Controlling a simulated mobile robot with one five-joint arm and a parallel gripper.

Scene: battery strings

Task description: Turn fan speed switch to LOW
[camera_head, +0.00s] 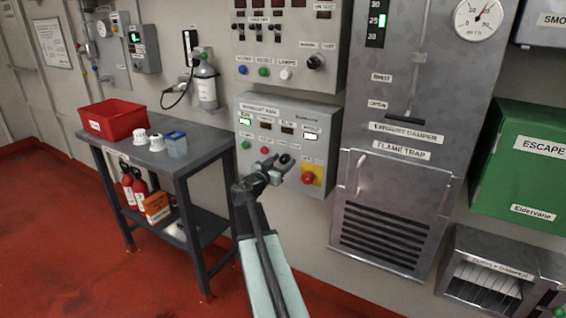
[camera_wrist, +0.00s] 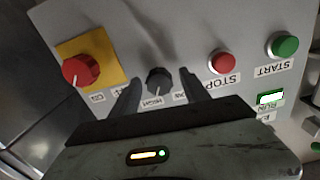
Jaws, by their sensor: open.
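The fan speed switch is a black rotary knob on the grey exhaust fan panel (camera_head: 255,171). In the wrist view the knob (camera_wrist: 158,80) shows upside down between the fingers, with a HIGH label beside it and other labels partly hidden by the fingers. My gripper (camera_head: 275,164) is open in front of the panel's lower part. In the wrist view my gripper (camera_wrist: 159,77) has one finger on each side of the knob, with gaps visible. I cannot tell how deep the fingertips reach.
A red knob on a yellow plate (camera_wrist: 96,58) sits beside the switch. A red STOP button (camera_wrist: 222,62) and green START button (camera_wrist: 285,45) are on the other side. A flame trap door (camera_head: 385,215) is right of the panel, a table (camera_head: 205,139) left.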

